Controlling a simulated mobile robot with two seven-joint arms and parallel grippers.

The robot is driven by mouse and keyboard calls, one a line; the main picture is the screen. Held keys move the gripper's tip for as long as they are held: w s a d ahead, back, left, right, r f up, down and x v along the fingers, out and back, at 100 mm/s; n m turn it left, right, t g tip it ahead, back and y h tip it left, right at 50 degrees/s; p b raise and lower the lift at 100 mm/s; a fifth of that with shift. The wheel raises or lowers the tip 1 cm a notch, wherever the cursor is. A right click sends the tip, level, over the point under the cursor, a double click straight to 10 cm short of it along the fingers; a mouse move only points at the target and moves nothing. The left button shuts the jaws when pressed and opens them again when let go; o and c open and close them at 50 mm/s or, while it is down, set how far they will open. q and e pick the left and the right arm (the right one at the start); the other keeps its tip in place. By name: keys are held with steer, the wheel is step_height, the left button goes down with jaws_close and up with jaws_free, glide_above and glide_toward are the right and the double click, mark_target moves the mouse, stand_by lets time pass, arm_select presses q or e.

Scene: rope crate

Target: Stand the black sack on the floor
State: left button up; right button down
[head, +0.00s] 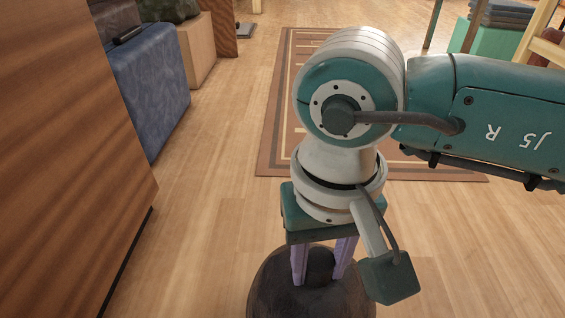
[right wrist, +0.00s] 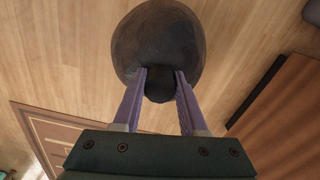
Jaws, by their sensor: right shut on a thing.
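The black sack (head: 272,286) is a dark, rounded bag at the bottom of the head view, partly cut off by the frame edge. My right gripper (head: 322,272) points down over it, its two purple fingers on either side of the sack's dark knobbed top. In the right wrist view the fingers (right wrist: 160,82) are shut on that top, with the sack's round body (right wrist: 158,38) beyond it against the wood floor. I cannot tell whether the sack touches the floor. My left gripper is not in view.
A wooden cabinet (head: 60,150) stands close on the left. A blue suitcase (head: 152,85) and a tan box (head: 197,50) stand behind it. A brown striped rug (head: 275,130) lies ahead. A teal box (head: 480,52) is at the back right. Wood floor (head: 215,180) between cabinet and rug is clear.

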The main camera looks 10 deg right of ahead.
steer(key=shift+w+f+b, duration=0.1)
steer(key=shift+f+b, duration=0.45)
steer(key=shift+f, duration=0.15)
stand_by(0.6)
steer(key=shift+c, duration=2.2)
jaws_free()
steer(key=shift+o, duration=0.4)
steer(key=shift+f, duration=0.1)
step_height(320, 180, up, 10)
steer(key=p, duration=0.7)
steer(key=shift+f, duration=0.25)
steer(key=shift+r, duration=0.25)
